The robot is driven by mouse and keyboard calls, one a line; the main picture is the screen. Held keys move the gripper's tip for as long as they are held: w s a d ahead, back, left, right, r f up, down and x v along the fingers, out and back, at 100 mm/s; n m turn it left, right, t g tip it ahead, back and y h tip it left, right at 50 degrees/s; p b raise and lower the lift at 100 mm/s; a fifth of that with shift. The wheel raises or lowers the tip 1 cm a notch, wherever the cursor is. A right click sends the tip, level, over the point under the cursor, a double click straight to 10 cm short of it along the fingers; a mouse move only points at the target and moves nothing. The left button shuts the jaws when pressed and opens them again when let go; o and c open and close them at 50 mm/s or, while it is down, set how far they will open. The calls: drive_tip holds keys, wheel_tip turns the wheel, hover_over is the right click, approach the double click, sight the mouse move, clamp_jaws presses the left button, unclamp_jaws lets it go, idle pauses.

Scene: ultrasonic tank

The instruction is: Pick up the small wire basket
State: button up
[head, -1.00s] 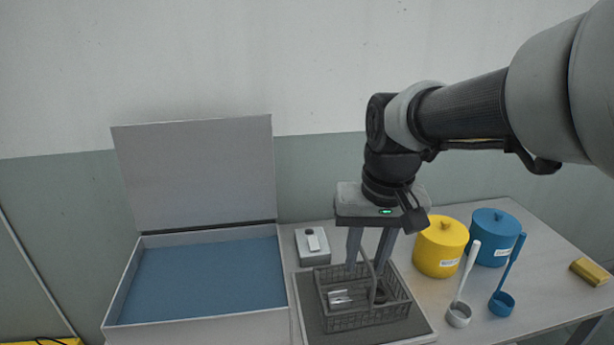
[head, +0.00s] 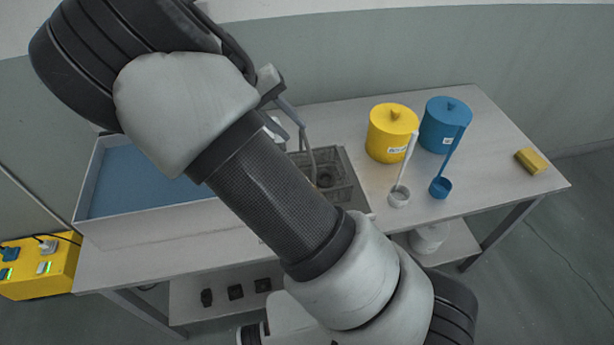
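The small wire basket (head: 338,190) is a grey mesh box on the dark mat of a tray (head: 362,203) on the table. Its left part is hidden behind my arm. A dark round item shows inside it. Its thin handle (head: 308,150) stands up and leans left toward my gripper. My gripper (head: 288,120) is above the basket's left side, mostly hidden by my own arm. One grey finger shows close to the top of the handle. I cannot tell whether the fingers are closed on it.
The open tank (head: 100,178) with blue liquid is at left. A yellow pot (head: 391,133), a blue pot (head: 445,124), a white ladle (head: 400,195) and a blue ladle (head: 440,186) stand right of the basket. A yellow block (head: 530,161) lies far right. A yellow power box (head: 38,268) is lower left.

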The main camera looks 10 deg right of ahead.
drive_tip(key=x, duration=1.3)
drive_tip(key=shift+w+a+p, duration=0.2)
drive_tip(key=shift+a+p, duration=0.1)
drive_tip(key=shift+p, duration=0.1)
drive_tip(key=shift+f, duration=0.1)
clamp_jaws()
